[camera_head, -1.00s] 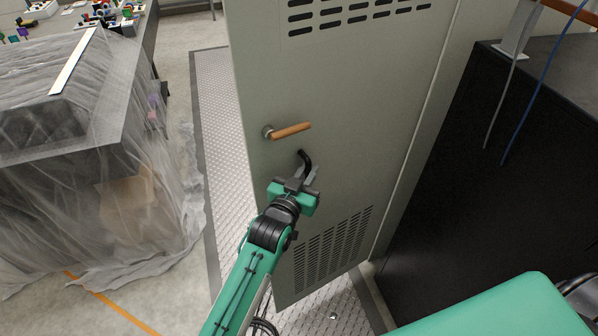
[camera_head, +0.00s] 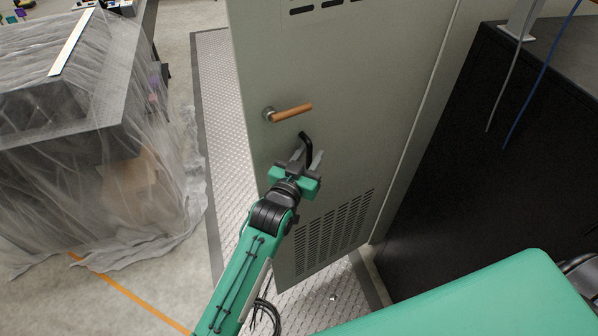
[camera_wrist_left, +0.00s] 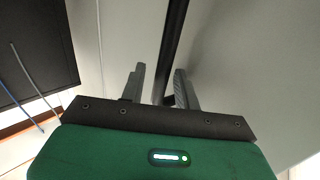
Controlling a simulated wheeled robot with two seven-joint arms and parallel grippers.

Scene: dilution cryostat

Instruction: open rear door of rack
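The rack's rear door (camera_head: 340,80) is a tall grey-green panel with slotted vents at top and bottom. A wooden lever handle (camera_head: 292,112) sticks out near its left edge. Below it is a bent black handle (camera_head: 307,142), which shows in the left wrist view as a dark bar (camera_wrist_left: 174,35). My left gripper (camera_head: 309,163) is at the lower part of this black handle. In the left wrist view its two fingers (camera_wrist_left: 160,82) are apart, with the bar running between them and gaps visible. Whether a finger touches the bar is unclear. My right gripper is out of view.
A bench under clear plastic sheeting (camera_head: 100,150) stands to the left. A black cabinet (camera_head: 480,150) stands close on the right, with cables hanging over it. Metal tread-plate floor (camera_head: 222,130) lies open left of the door.

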